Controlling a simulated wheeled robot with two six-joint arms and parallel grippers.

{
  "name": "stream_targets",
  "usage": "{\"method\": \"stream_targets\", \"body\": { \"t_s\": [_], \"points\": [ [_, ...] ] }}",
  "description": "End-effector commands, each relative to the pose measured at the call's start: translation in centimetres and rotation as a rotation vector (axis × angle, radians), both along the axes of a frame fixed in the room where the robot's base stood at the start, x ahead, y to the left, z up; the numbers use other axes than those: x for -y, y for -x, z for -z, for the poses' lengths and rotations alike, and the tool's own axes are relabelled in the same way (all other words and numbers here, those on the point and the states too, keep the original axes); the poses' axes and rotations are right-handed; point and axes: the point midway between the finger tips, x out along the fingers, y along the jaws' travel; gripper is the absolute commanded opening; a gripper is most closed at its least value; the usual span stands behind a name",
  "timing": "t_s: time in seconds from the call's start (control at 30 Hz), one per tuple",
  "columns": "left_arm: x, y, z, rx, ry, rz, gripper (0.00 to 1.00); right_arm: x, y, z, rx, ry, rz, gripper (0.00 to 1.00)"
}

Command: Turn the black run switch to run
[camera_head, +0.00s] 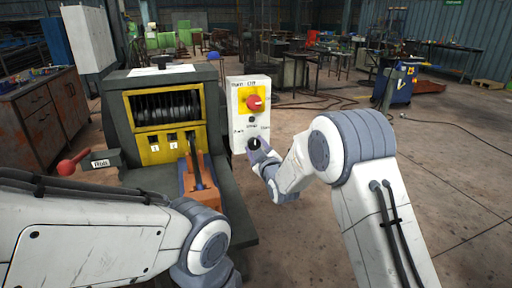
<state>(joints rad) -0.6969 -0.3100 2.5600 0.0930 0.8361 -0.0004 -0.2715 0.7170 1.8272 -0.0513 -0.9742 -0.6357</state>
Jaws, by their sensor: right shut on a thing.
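A white control box (237,88) stands right of the machine. It carries a red knob (254,102) on a yellow plate at the top and the black run switch (254,143) low on its face. My right gripper (256,148) is at the black switch and shut on it, covering part of it. The exact angle of the switch is too small to read. My left arm comes in along the lower left; its gripper is not visible.
The capstan machine (118,122) has a yellow front with a dark ribbed drum (165,107) inside. A red-knobbed lever (68,166) sticks out at its left, and an orange part (203,186) with a dark bar stands in front. Open concrete floor lies to the right.

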Motion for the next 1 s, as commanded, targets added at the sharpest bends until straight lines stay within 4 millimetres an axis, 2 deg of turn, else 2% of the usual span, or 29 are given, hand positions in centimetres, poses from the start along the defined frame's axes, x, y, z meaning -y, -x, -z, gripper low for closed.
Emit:
{"method": "stream_targets", "body": {
  "t_s": [0.27, 1.0],
  "points": [
    [0.0, 0.0, 1.0, 0.000, 0.000, 0.000, 0.50, 0.0, 0.0, 0.2, -0.032, -0.101, -0.001, 0.00],
    [0.0, 0.0, 4.7, 0.000, 0.000, 0.000, 0.50, 0.0, 0.0, 0.2, -0.221, -0.678, -0.001, 0.00]
  ]
}}
